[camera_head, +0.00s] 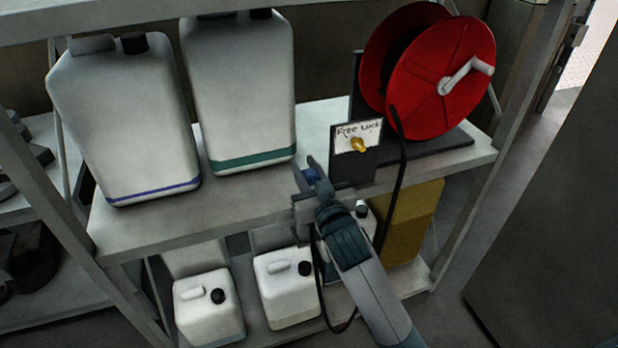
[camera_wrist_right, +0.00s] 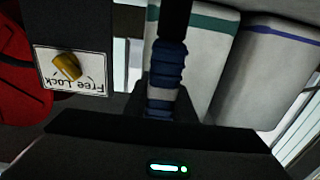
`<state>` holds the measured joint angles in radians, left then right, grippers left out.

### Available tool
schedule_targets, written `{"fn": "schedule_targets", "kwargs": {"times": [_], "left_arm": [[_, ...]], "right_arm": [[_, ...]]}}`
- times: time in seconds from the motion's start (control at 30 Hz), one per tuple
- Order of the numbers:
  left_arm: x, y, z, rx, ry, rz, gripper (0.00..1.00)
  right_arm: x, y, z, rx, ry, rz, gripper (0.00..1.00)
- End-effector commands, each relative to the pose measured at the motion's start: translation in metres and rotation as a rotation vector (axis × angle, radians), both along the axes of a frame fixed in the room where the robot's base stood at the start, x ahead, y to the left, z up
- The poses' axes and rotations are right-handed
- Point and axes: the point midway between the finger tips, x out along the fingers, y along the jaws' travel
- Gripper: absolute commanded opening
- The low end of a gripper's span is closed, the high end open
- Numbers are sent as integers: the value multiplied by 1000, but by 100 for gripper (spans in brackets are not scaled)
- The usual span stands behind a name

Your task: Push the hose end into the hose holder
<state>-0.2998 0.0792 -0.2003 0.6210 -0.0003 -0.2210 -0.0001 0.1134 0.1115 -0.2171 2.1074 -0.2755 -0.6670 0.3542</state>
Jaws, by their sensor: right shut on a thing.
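My right gripper (camera_head: 312,180) is in front of the upper shelf's edge, left of the reel's sign, and is shut on the hose end. The hose end shows as a small blue part (camera_head: 310,176) between the fingers. In the right wrist view the blue ribbed hose end (camera_wrist_right: 168,65) stands in the middle, with a black part above it. The black hose (camera_head: 403,170) runs down from the red reel (camera_head: 440,80), loops below the shelf and comes up beside my gripper. I cannot clearly make out the hose holder. My left gripper is not in view.
Large white canisters (camera_head: 125,120) stand on the upper shelf (camera_head: 150,225), left of my gripper. A "Free Lock" sign (camera_head: 357,133) with a yellow knob is close on the right. Smaller white canisters (camera_head: 208,306) and a yellow one (camera_head: 412,222) stand on the lower shelf.

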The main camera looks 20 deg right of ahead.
Motion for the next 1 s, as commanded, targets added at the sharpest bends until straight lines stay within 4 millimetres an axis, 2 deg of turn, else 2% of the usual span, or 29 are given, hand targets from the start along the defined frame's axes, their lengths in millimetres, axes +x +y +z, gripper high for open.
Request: {"fn": "schedule_targets", "kwargs": {"times": [0.1,0.3,0.4,1.0], "left_arm": [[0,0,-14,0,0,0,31],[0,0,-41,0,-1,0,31],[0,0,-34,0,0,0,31],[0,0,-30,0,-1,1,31]], "right_arm": [[14,0,-7,-2,-5,0,0],[27,1,-28,-2,-4,0,0],[27,1,-22,-1,-3,0,0],[32,1,-22,-1,-3,0,0]]}}
